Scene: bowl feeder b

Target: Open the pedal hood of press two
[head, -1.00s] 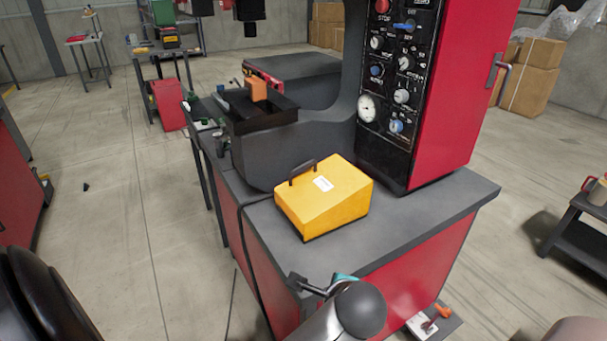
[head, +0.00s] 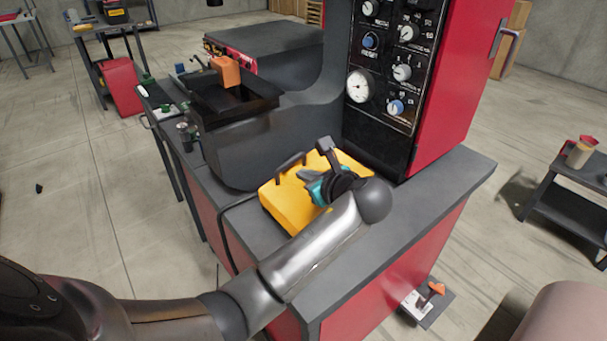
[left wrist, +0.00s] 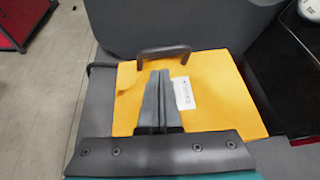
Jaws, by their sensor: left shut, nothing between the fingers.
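The yellow pedal hood (head: 284,205) sits on the grey bench top of the press. It looks closed, with a dark handle (head: 290,161) on its far left edge. In the left wrist view the hood (left wrist: 215,92) fills the middle, with a white label, and the handle (left wrist: 163,51) stands up at its far edge. My left gripper (head: 306,174) is over the hood, shut and empty, its fingers (left wrist: 157,92) pointing toward the handle but apart from it in the picture. Whether the fingers touch the hood cannot be told. My right gripper is not in view.
The press's control panel (head: 385,85) and red cabinet (head: 458,75) rise right behind the hood. A black tray (head: 205,103) with an orange block (head: 226,71) stands behind left. A black cable (head: 222,228) hangs over the bench's left edge. A low dark stand (head: 570,205) is at right.

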